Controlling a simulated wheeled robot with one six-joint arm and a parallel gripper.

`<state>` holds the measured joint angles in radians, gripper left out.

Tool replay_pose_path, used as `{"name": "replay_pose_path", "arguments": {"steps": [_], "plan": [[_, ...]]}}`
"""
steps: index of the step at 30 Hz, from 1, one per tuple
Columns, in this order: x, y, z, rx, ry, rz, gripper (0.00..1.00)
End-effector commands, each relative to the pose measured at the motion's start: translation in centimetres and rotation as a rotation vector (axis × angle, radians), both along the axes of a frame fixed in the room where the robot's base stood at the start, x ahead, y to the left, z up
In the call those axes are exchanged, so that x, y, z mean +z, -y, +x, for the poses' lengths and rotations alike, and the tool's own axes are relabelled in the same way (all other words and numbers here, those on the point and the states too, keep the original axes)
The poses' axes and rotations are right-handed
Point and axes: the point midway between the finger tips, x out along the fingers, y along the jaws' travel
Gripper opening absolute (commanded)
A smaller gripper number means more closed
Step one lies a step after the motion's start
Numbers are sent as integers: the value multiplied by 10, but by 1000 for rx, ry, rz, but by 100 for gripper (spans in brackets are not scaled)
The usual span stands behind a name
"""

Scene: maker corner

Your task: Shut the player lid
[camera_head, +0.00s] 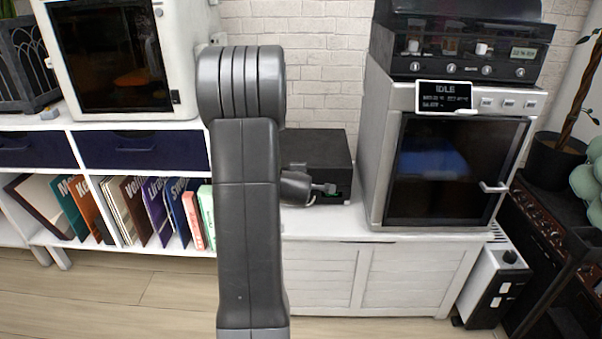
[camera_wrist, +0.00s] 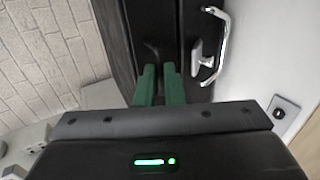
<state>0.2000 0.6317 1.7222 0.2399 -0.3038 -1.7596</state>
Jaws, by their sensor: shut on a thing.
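In the wrist view, my gripper (camera_wrist: 160,68) has its two green fingers close together at a dark, upright part of a black box. The fingers are shut on a small dark piece whose shape is mostly hidden. In the head view, a black box (camera_head: 318,150), seemingly the player, sits on the white cabinet behind my arm. Its top looks flat, but my arm hides its left side, and I cannot tell how far the lid stands open. My gripper is at its front face. A shiny curved handle (camera_wrist: 222,40) shows beside the fingers in the wrist view.
A silver machine (camera_head: 455,165) with a dark door stands close right of the box, with a black unit (camera_head: 460,55) with knobs on top. A white printer-like case (camera_head: 180,50) is at left, above a shelf of records (camera_head: 160,205). A brick wall (camera_head: 320,40) stands behind.

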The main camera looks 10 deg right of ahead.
Motion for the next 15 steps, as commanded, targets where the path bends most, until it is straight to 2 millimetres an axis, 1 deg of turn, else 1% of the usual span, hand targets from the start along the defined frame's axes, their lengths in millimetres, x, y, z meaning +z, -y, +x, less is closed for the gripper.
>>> {"name": "replay_pose_path", "arguments": {"steps": [1, 6, 10, 15], "plan": [[-10, -1, -2, -1, -3, 4, 0], [-23, -1, -5, -1, -9, 4, 0], [-31, -2, -7, -1, -17, 8, 0], [-33, -2, -8, -2, -17, 10, 0]]}}
